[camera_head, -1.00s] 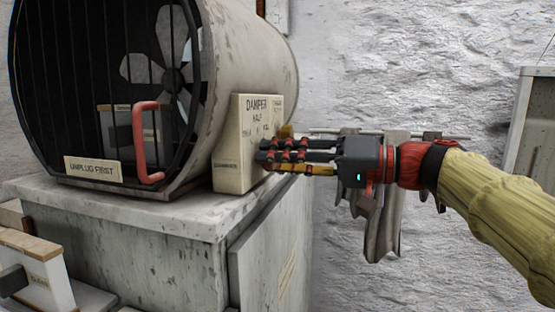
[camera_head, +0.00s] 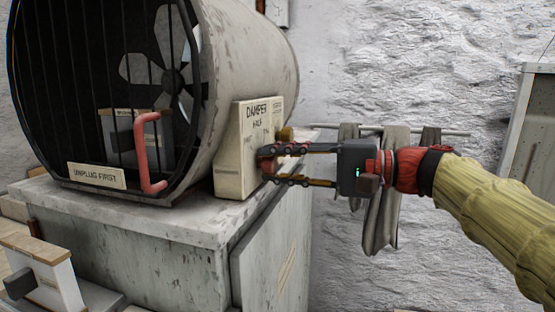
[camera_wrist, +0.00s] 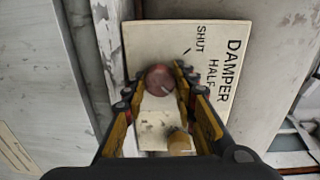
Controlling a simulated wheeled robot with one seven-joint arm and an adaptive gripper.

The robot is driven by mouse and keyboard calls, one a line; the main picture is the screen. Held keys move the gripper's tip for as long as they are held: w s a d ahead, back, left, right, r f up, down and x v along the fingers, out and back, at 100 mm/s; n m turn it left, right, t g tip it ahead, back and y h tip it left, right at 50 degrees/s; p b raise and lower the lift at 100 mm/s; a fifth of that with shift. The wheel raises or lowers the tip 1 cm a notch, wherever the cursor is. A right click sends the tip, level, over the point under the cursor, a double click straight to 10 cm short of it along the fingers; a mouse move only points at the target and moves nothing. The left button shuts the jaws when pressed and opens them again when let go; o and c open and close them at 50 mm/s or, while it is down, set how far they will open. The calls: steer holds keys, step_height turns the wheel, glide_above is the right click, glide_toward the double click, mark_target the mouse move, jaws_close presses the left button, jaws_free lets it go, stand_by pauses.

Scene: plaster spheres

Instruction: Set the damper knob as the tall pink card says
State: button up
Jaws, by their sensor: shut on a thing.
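The damper box (camera_head: 237,165) is cream, stands upright on the cabinet beside the drum fan and reads "DAMPER" and "HALF". In the wrist view its face (camera_wrist: 190,28) also shows "SHUT". The round reddish-brown damper knob (camera_wrist: 160,78) sits on that face, with a pale mark on its lower right. My gripper (camera_wrist: 158,84) has its fingertips on either side of the knob, shut on it. I see no tall pink card.
A brass stub (camera_wrist: 180,142) stands close to the fingers; it also shows in the head view (camera_head: 285,134). The caged fan (camera_head: 165,95) has a red handle (camera_head: 149,150) and an "UNPLUG FIRST" label. Grey cloths (camera_head: 383,205) hang on a rail behind my gripper.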

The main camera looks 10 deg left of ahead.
stand_by(0.6)
steer(key=o, duration=1.2)
steer(key=shift+c, duration=0.2)
steer(key=shift+d, duration=0.1)
steer(key=d, duration=1.1)
steer(key=shift+s+d+r, duration=0.15)
steer(key=shift+s+d, duration=0.25)
steer(key=shift+m, duration=0.3)
